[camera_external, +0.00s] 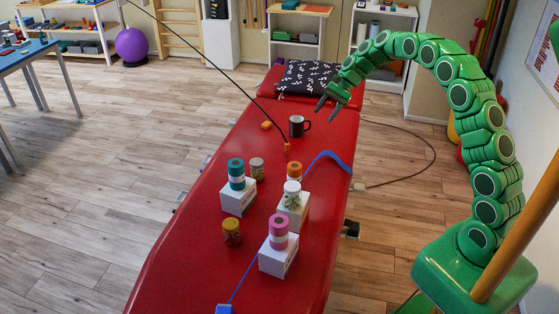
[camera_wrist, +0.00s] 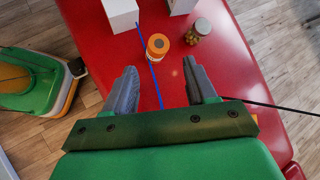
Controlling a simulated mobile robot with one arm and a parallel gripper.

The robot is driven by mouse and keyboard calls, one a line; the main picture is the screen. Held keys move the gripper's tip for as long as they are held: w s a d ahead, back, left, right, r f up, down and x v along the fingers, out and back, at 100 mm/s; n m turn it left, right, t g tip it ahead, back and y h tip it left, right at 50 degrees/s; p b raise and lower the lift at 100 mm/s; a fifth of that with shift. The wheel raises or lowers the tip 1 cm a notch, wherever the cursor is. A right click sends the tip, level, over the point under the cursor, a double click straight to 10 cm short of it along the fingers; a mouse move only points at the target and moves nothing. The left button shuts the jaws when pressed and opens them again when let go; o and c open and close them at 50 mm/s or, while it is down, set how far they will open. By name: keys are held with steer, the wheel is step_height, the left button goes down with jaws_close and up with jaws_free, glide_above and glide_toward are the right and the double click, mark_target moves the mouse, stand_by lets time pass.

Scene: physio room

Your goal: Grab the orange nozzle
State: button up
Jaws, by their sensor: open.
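A small orange nozzle (camera_external: 287,149) sits at the end of a thin black cable on the red treatment table (camera_external: 203,260), just in front of a dark mug (camera_external: 297,126). I cannot make out the nozzle in the wrist view. My gripper (camera_external: 328,106) is above the far part of the table, to the right of the mug and apart from the nozzle. In the wrist view my gripper (camera_wrist: 161,88) has its two grey fingers spread wide, with nothing between them but table surface and a blue band (camera_wrist: 153,80).
An orange block (camera_external: 267,125) lies left of the mug. A dark patterned pillow (camera_external: 309,77) lies at the far end.

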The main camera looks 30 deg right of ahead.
steer(key=w+f+m+t+y, duration=0.15)
steer(key=w+f+m, duration=0.25)
steer(key=w+f, duration=0.7)
steer(key=m+t+y, duration=0.1)
steer(key=m+y, duration=0.2)
steer(key=m, duration=0.1)
glide_toward(287, 144)
steer(key=shift+w+a+f, duration=0.45)
steer(key=shift+a+f, duration=0.25)
steer(key=shift+a, duration=0.1)
steer(key=shift+x, duration=3.3)
steer(key=shift+a+f, duration=0.3)
steer(key=shift+a, duration=0.25)
jaws_close()
